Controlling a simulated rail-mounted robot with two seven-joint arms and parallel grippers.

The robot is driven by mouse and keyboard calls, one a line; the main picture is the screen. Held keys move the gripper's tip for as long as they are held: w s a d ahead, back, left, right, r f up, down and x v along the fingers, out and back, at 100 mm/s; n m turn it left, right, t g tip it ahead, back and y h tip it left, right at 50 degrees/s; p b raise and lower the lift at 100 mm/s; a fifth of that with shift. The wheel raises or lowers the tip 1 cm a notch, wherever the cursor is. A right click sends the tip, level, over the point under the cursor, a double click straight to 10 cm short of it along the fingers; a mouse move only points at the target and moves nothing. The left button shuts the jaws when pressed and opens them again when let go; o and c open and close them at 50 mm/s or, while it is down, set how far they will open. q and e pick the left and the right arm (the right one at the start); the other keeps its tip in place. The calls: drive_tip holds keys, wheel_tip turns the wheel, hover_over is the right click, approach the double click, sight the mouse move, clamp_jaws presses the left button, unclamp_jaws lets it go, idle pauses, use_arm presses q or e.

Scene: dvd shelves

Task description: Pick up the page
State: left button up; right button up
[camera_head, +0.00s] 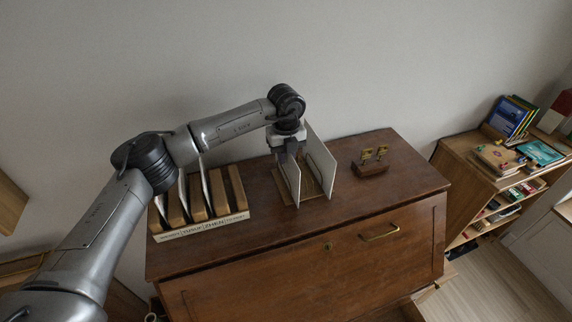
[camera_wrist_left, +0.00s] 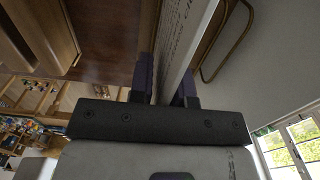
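My left gripper (camera_head: 289,148) points down at the top of the left of two upright pale panels on the cabinet top. In the left wrist view my left gripper's dark fingers (camera_wrist_left: 167,92) lie close on both sides of a white page (camera_wrist_left: 180,45) with printed lines. They appear shut on it, with no clear gap. The page (camera_head: 290,182) stands nearly upright in a small wooden stand (camera_head: 313,194). A second pale panel (camera_head: 321,160) stands just to its right. My right gripper is not in view.
A slotted wooden rack (camera_head: 205,228) with labels and thin upright sheets stands left on the brown cabinet (camera_head: 260,255). A small wooden block with brass pieces (camera_head: 371,168) stands right. A low bookshelf (camera_head: 470,165) is farther right. The cabinet's front edge is clear.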

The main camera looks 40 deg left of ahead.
use_arm(q)
clamp_jaws()
